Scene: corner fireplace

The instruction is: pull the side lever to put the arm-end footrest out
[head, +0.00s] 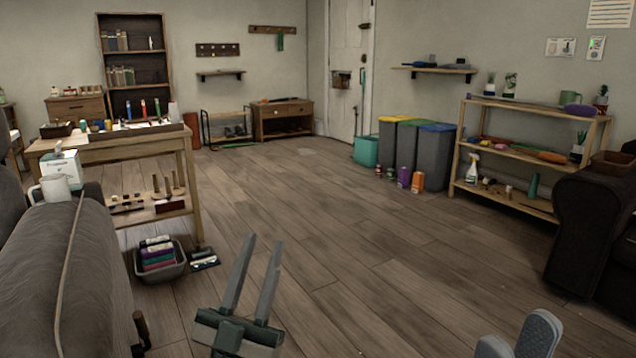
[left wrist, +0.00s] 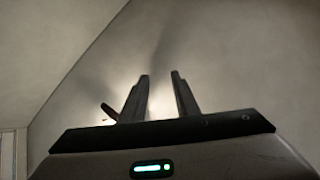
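A grey sofa (head: 95,285) fills the left of the head view. A small dark brown lever (head: 141,328) stands at its side, near the bottom edge. My left gripper (head: 260,240) is to the right of the lever, apart from it, with its fingers spread and empty. In the left wrist view my gripper (left wrist: 160,76) also shows parted fingers with nothing between them; a small brown piece (left wrist: 108,111) shows left of them, and I cannot tell what it is. My right gripper (head: 522,325) is at the lower right, cut off by the edge, fingers apart. No footrest is seen.
A mug (head: 54,188) and a tissue box (head: 62,168) are by the sofa top. A basket (head: 160,261) sits on the floor beyond the lever. A dark armchair (head: 585,230) stands at the right. The middle floor (head: 330,230) is clear.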

